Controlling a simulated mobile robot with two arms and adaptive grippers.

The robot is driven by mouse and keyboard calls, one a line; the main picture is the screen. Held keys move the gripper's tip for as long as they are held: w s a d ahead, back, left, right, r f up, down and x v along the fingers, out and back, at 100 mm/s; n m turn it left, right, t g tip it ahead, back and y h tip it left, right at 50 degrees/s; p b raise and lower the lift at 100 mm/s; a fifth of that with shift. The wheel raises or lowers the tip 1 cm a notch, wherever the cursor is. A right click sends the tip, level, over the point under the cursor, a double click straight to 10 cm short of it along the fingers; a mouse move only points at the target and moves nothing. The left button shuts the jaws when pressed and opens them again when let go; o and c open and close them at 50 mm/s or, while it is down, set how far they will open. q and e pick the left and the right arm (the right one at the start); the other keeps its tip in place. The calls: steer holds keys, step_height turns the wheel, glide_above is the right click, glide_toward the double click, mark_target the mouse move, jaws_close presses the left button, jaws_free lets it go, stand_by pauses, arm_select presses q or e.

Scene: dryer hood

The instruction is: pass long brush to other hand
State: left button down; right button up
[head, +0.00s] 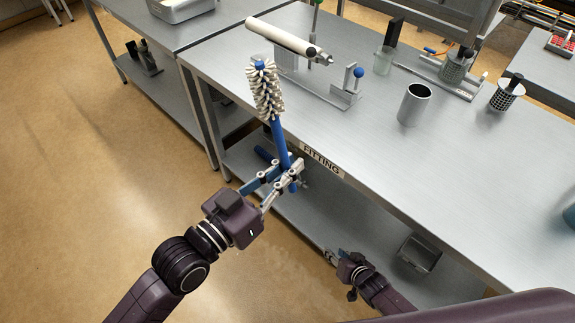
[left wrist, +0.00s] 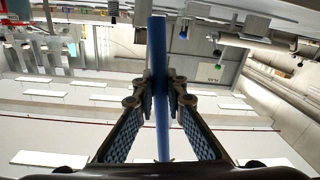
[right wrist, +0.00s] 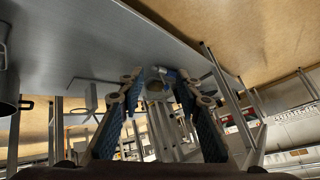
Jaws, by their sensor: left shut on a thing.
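The long brush has white bristles (head: 268,92) at its top and a blue handle (head: 279,140). It stands nearly upright, tilted slightly left, in front of the bench edge. My left gripper (head: 285,173) is shut on the lower handle. The blue handle (left wrist: 158,50) also runs between the left fingers in the left wrist view. My right gripper (head: 338,258) is lower and to the right, below the bench top and apart from the brush. In the right wrist view its fingers (right wrist: 160,82) are spread, with no brush between them.
The grey bench (head: 340,125), labelled FITTING, lies behind the brush. It carries a white cylindrical tool (head: 285,38), a metal bracket stand (head: 325,88), a steel cup (head: 413,104) and mesh holders (head: 506,96). A lower shelf (head: 320,215) lies beneath. Floor is open at left.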

steer(key=s+d+f+n+g, duration=0.1)
steer(key=s+f, duration=0.4)
steer(key=s, duration=0.6)
steer(key=s+d+f+n+g+h, duration=0.1)
steer(key=s+f+g, duration=0.3)
steer(key=s, duration=0.8)
steer(key=s+d+f+n+g+h, duration=0.1)
steer(key=s+f, duration=0.5)
steer(key=s, duration=0.6)
steer(key=shift+s+d+f+n+g, duration=0.25)
steer(key=shift+n+g, duration=0.45)
steer(key=shift+n, duration=0.2)
